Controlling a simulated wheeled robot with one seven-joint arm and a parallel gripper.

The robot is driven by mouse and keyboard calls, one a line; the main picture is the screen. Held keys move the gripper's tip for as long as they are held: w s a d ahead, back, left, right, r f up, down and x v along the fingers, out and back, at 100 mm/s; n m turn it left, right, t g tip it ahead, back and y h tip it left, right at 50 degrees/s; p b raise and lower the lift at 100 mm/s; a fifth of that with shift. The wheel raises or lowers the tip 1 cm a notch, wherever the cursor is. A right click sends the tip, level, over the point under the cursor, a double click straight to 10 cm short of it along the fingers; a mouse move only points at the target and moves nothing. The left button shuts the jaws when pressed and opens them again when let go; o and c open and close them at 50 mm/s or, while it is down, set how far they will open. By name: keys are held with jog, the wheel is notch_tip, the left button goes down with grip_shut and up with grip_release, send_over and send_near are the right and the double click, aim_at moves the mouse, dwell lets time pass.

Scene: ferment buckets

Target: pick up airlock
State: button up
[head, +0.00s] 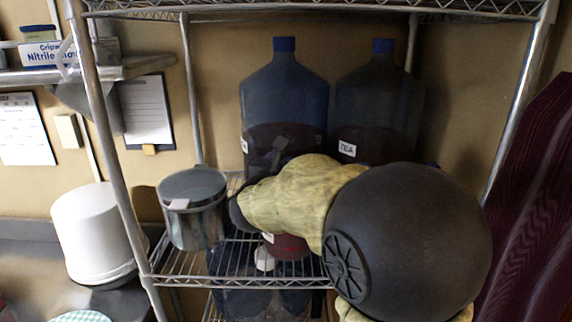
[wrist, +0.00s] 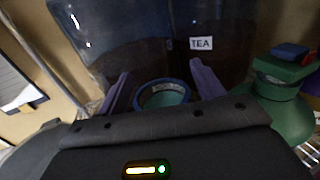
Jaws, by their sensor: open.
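No airlock can be told for certain in either view. In the wrist view, a round blue-rimmed object with a teal inside (wrist: 163,95) stands between the two purple fingers of my gripper (wrist: 162,88). The fingers are spread and no contact shows. The object's lower part is hidden behind my gripper's body. In the head view my arm covers most of the shelf there, and my gripper (head: 272,153) shows small and dark in front of the left large bottle.
Two large dark-filled bottles with blue caps, left (head: 284,95) and right (head: 378,105), stand behind. A green vessel (wrist: 285,105) stands close at right in the wrist view. A steel pot (head: 194,215) stands left on the wire shelf (head: 195,260); a shelf post (head: 105,150) rises farther left.

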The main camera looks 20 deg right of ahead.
jog(key=shift+w+d, duration=0.1)
jog(key=shift+c, duration=0.5)
jog(key=c, duration=1)
jog(key=shift+r, duration=0.1)
jog(key=shift+c, duration=0.2)
